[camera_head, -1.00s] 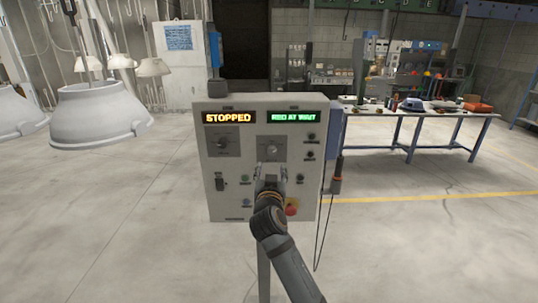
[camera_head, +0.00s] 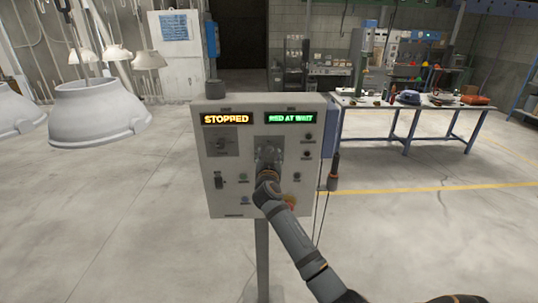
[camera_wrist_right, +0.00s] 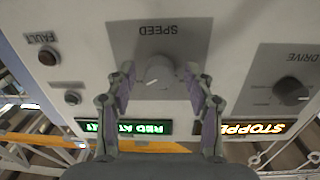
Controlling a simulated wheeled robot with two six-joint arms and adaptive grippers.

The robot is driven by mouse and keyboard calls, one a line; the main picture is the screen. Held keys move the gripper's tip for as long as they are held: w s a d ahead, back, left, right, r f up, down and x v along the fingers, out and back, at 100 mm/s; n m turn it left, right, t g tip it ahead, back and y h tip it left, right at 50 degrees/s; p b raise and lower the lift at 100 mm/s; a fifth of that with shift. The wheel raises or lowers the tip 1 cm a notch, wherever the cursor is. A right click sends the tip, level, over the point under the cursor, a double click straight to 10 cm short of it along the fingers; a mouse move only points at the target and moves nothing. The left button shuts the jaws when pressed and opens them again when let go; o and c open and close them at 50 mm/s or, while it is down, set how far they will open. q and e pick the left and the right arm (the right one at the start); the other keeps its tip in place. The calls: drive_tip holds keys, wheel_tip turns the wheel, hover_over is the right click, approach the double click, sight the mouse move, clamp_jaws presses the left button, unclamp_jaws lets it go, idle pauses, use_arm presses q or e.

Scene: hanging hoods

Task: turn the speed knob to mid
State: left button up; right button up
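The speed knob (camera_wrist_right: 159,70) is a round grey knob on a darker grey plate labelled SPEED, seen upside down in the right wrist view. My right gripper (camera_wrist_right: 159,80) is open, with one finger on each side of the knob. Small gaps seem to show between fingers and knob; contact cannot be told. In the head view my right gripper (camera_head: 268,158) is at the panel front and hides the knob. The control panel (camera_head: 230,185) shows STOPPED in orange and a green text display. My left gripper is not in view.
A drive knob (camera_wrist_right: 291,92) sits beside the speed plate. A fault lamp (camera_wrist_right: 48,57) and other small buttons are on the other side. A red button (camera_head: 290,201) is partly hidden behind my right arm. White hoods (camera_head: 98,112) hang at the left. A workbench (camera_head: 410,107) stands behind at right.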

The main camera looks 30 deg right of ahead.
clamp_jaws()
drive_tip(key=shift+f, duration=0.1)
drive_tip(key=shift+d+n+b, duration=0.1)
drive_tip(key=shift+n+b, duration=0.4)
drive_tip(key=shift+n, duration=0.5)
drive_tip(key=n, duration=0.2)
drive_tip(key=shift+n+b, duration=0.3)
drive_tip(key=shift+n, duration=0.1)
drive_tip(key=n, duration=0.3)
drive_tip(key=shift+n, duration=0.3)
drive_tip(key=shift+d+n, duration=0.1)
drive_tip(key=shift+n, duration=1.6)
drive_tip(key=shift+t+p, duration=0.3)
